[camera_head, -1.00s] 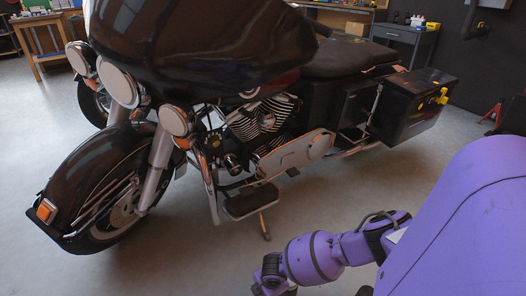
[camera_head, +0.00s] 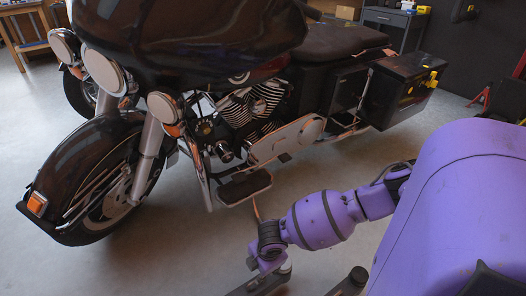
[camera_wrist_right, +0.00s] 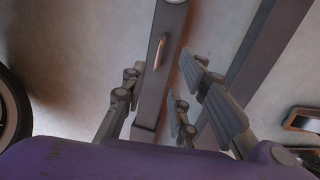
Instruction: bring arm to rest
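My right arm is purple and enters the head view from the right, in front of the motorcycle (camera_head: 200,60). Its wrist bends down near the bottom edge, where only part of the dark right gripper (camera_head: 262,282) shows. In the right wrist view the right gripper (camera_wrist_right: 168,95) has its grey fingers spread apart. Nothing is seen held between them. My left arm and gripper are not in view.
The motorcycle's black front wheel and fender (camera_head: 85,175) stand at the left, with its footboard (camera_head: 244,187) close beyond my right wrist. A black side case (camera_head: 395,92) is at its rear. A grey cabinet (camera_head: 395,25) stands behind. Grey floor is open at the lower left.

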